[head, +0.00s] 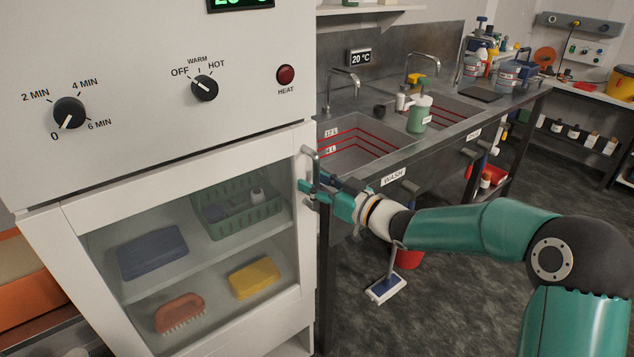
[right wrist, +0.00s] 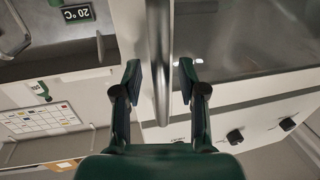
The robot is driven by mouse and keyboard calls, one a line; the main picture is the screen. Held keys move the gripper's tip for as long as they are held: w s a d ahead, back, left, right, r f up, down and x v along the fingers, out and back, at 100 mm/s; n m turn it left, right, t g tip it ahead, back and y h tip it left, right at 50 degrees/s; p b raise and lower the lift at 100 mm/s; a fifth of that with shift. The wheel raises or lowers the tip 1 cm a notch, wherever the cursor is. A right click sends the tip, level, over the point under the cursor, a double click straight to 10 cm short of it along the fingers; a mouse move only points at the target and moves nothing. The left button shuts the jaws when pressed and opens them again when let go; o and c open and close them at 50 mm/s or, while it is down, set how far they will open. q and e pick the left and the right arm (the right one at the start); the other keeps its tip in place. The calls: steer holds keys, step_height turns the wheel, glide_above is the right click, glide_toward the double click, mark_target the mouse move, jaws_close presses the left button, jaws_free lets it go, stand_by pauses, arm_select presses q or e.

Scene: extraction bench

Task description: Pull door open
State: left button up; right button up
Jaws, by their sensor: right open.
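The door (head: 180,287) is a white frame with a glass pane on the front of the white cabinet (head: 150,110). It looks shut or nearly so. Its metal bar handle (head: 314,160) stands upright at the door's right edge. My right gripper (head: 312,187) is at the lower part of this handle, its arm coming in from the right. In the right wrist view the handle (right wrist: 160,45) runs between the two fingers of my open right gripper (right wrist: 160,80), with a gap visible on each side. My left gripper is not in view.
Behind the glass, a green basket (head: 235,218), a blue block (head: 152,252), a yellow sponge (head: 254,278) and an orange brush (head: 180,313) sit on shelves. The sink bench (head: 440,130) stands close to the right of the cabinet. Dark floor (head: 450,310) lies in front.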

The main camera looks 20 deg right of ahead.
jaws_close()
stand_by(0.3)
